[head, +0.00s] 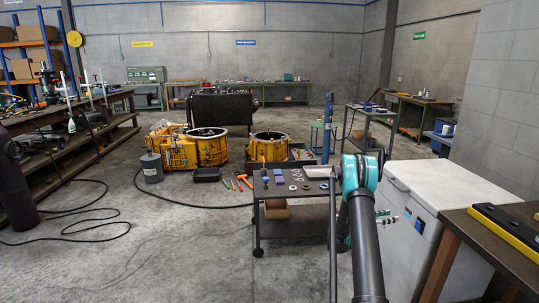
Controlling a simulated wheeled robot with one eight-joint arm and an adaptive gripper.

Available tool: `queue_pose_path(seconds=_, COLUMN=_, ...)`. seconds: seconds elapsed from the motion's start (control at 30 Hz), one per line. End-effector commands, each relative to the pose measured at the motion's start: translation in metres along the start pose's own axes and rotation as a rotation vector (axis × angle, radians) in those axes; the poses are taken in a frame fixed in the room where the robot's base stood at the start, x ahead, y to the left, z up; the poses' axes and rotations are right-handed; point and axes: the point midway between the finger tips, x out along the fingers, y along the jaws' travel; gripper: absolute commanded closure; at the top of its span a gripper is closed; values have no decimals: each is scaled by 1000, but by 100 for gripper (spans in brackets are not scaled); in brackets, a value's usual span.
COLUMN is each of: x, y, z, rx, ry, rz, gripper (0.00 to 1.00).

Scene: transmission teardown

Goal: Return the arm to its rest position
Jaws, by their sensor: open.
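In the head view my arm stands on the right side of the picture. A dark link rises from the bottom edge to a teal and black joint in front of the cart and the white chest. I cannot make out my gripper; its fingertips do not show in this view. Nothing held by it can be seen. The arm hides part of the cart's right side and part of the floor behind it.
A dark cart (283,227) with small parts stands left of my arm. A white chest (437,191) and a bench (503,240) stand at right. Yellow housings (211,150) lie farther back.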

Motion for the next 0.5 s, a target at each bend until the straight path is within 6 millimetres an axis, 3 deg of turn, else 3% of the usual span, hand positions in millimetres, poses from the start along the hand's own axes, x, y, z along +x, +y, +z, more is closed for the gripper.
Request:
queue_pose_path(seconds=0.2, x=-20, y=22, z=-34, rx=-113, ry=-180, rz=-77, gripper=52)
queue_pose_path(seconds=0.5, x=-67, y=66, z=-62, rx=-270, ry=-405, rz=-234, gripper=52)
